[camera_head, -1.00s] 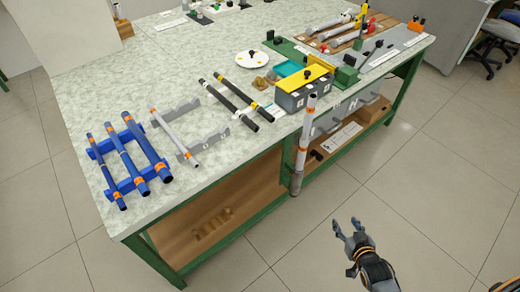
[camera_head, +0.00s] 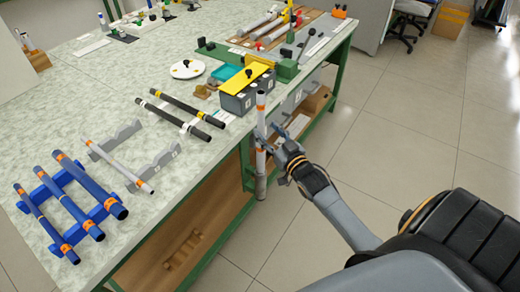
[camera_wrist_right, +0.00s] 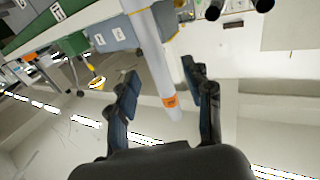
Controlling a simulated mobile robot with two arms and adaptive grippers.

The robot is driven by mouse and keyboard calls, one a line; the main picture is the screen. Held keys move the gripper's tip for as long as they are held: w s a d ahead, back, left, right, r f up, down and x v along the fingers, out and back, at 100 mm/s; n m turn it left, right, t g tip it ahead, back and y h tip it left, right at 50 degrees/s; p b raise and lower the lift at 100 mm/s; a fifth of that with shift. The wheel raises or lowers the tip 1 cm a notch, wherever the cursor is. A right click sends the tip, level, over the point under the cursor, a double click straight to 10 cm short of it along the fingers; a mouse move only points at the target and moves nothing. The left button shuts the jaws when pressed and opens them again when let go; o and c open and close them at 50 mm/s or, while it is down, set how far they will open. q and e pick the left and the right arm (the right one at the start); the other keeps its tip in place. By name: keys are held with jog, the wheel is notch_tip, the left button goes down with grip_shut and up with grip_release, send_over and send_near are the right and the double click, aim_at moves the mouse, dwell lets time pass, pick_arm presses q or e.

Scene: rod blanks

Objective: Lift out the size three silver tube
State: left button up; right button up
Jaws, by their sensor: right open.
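A silver tube (camera_head: 261,108) with orange bands stands upright in a holder at the table's front edge. It also shows in the right wrist view (camera_wrist_right: 152,45), with an orange band near its end. My right gripper (camera_head: 271,133) is at the tube's upper half, fingers open. In the right wrist view, the tube runs between the open fingers (camera_wrist_right: 160,76); whether a finger touches it I cannot tell. Another silver tube (camera_head: 118,166) with orange bands lies across a grey rack (camera_head: 155,168) on the table. Size marks are too small to read. My left gripper is out of view.
Blue tubes (camera_head: 85,186) lie on a blue rack at the left front. Two black tubes (camera_head: 182,113) lie on another rack. A grey box (camera_head: 246,94) with a yellow top stands close behind the upright tube. Open floor (camera_head: 400,120) lies right of the table.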

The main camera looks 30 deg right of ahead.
aim_at(263, 125)
jog(key=w, duration=0.5)
jog(key=shift+w+d+f, duration=0.15)
jog(key=shift+w+d, duration=0.05)
jog(key=shift+d, duration=0.15)
jog(key=c, duration=1)
